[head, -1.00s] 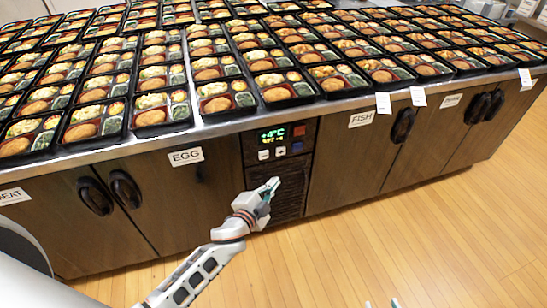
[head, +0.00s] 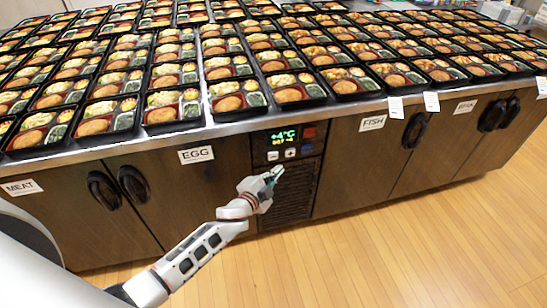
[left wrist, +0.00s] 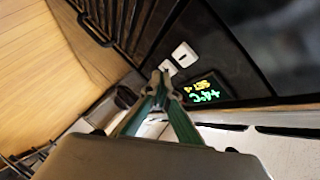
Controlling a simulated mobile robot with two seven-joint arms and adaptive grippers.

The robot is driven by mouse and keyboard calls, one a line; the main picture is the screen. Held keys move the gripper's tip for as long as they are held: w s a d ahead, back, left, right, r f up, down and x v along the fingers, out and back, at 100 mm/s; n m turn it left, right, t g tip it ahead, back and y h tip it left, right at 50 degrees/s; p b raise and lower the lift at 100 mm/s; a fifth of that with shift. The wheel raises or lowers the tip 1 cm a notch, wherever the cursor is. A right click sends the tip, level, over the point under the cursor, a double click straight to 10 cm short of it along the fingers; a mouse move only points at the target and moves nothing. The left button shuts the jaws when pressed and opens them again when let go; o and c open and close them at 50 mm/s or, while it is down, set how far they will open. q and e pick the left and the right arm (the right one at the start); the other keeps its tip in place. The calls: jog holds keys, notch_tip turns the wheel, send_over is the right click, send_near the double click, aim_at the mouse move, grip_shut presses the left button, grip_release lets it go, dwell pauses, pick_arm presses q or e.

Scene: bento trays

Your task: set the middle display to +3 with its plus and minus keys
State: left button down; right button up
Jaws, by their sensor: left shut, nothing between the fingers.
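The display (head: 284,136) on the dark control panel glows green and reads +4°C; a smaller yellow-green line below it looks like SET with a number I cannot read surely. Below it are two pale keys: the minus key (head: 272,155) on the left and the plus key (head: 290,152) on the right. My left gripper (head: 277,171) is shut and empty, just below the keys. In the left wrist view the display (left wrist: 205,92) is upside down, and the shut fingertips (left wrist: 163,82) are close to the plus key (left wrist: 168,67). I cannot tell whether they touch.
A vent grille (head: 289,195) is below. Cabinet doors with dark handles flank the panel; bento trays (head: 228,102) fill the counter above. The wooden floor (head: 400,250) is clear.

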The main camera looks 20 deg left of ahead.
aim_at(273, 156)
pick_arm(q)
jog(key=shift+w+a, duration=0.45)
jog(key=shift+w, duration=0.2)
jog(key=shift+w+a, duration=0.4)
jog(key=shift+w, duration=0.2)
pick_arm(e)
jog(key=shift+w+r, duration=0.25)
jog(key=shift+w, duration=0.3)
jog(key=shift+s+f, duration=0.1)
jog(key=shift+s, duration=0.1)
jog(key=shift+s+f, duration=0.15)
jog(key=shift+s, duration=0.2)
jog(key=shift+w+r, duration=0.2)
jog(key=shift+w, duration=0.25)
pick_arm(q)
jog(key=shift+w+a, duration=0.1)
jog(key=shift+w, duration=0.05)
pick_arm(e)
jog(key=shift+w, duration=0.1)
pick_arm(q)
jog(key=shift+w+a, duration=0.1)
jog(key=shift+w, duration=0.1)
pick_arm(e)
jog(key=shift+s, duration=0.2)
